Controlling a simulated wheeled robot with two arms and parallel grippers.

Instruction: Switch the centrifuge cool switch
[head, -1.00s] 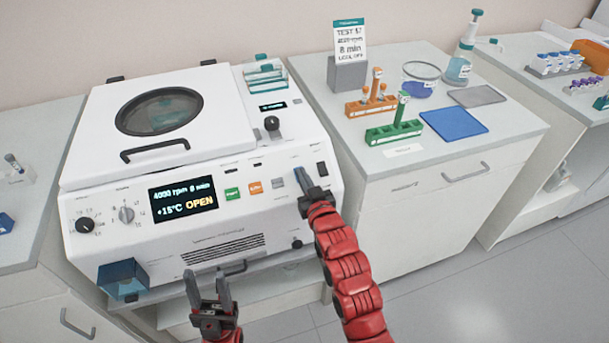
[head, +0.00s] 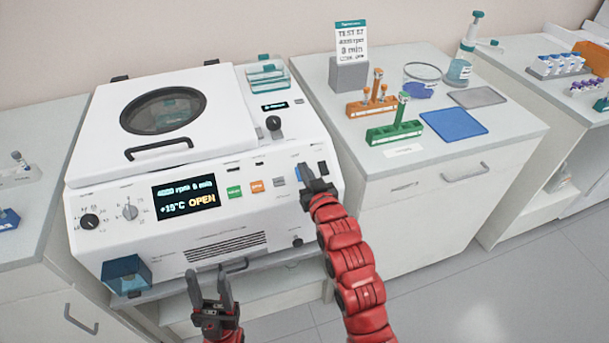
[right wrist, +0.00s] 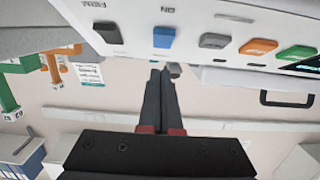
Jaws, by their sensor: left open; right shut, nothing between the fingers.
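The white centrifuge (head: 110,235) stands on the bench, its lid down and its display (head: 186,196) reading "4000 rpm 8 min, +15°C OPEN". On its front panel a blue switch (head: 298,173) sits between a grey button (head: 278,182) and a black switch (head: 322,167). In the right wrist view, which is upside down, the blue switch (right wrist: 163,37) is just beyond my right fingertips. My right gripper (head: 306,170) is shut and empty, close to the blue switch; I cannot tell whether it touches. My left gripper (head: 208,275) is open and empty below the centrifuge front.
A blue transparent box (head: 127,274) is at the centrifuge's lower left. On the right cabinet stand a card (head: 352,42), an orange rack (head: 366,108), a green rack (head: 390,133) and a blue mat (head: 453,123). Floor on the right is clear.

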